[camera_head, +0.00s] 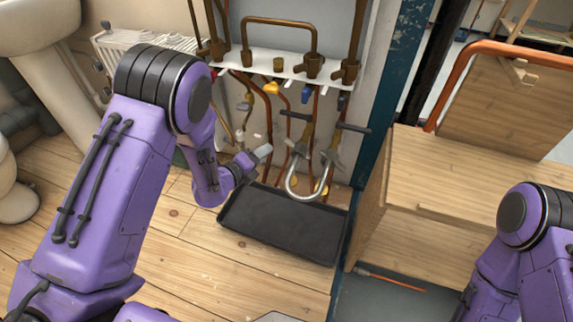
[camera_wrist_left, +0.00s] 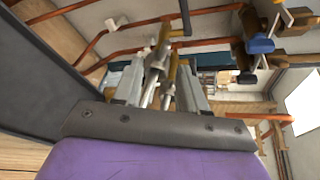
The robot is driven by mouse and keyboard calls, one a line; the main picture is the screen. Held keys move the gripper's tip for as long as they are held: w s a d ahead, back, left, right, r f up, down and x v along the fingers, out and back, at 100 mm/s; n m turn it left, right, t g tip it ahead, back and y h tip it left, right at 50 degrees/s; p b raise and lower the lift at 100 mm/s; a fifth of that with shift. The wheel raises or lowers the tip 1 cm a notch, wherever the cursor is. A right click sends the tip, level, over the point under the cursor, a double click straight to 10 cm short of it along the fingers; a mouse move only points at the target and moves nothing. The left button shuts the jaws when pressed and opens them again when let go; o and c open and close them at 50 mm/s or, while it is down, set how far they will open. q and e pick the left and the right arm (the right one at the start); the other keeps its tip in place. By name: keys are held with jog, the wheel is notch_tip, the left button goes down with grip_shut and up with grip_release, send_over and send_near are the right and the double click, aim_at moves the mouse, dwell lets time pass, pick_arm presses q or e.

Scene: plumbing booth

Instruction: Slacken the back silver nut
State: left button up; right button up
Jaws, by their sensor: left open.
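A silver U-shaped trap pipe (camera_head: 304,196) hangs under brass tailpieces above a black tray. A left silver nut (camera_head: 299,149) and a right silver nut (camera_head: 331,158) sit at the tops of its two legs. I cannot tell surely which one is the back nut. My left gripper (camera_head: 265,152) is open, left of the left nut and apart from it in the head view. In the left wrist view, silver fittings and a brass tailpiece (camera_wrist_left: 172,70) show between and beyond the open left fingers (camera_wrist_left: 158,92); contact is not visible. My right gripper is out of view; only its arm shows.
A black tray (camera_head: 280,252) lies on the wooden floor below the trap. Copper pipes and a white bracket (camera_head: 262,63) with valves stand above and behind. A wooden cabinet (camera_head: 450,170) and a blue post (camera_head: 375,110) bound the right side. A white basin (camera_head: 38,25) is at the left.

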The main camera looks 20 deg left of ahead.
aim_at(283, 142)
pick_arm(q)
jog(key=w+d+b, duration=0.1)
jog(key=w, duration=0.2)
jog(key=w+d+f+m+b, duration=0.1)
jog(key=w, duration=0.3)
jog(key=w+d+f+m+h+b, duration=0.1)
jog(key=w+d, duration=0.1)
jog(key=w, duration=0.1)
jog(key=shift+w, duration=0.35)
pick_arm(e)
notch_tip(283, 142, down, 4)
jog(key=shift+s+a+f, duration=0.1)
pick_arm(q)
grip_shut()
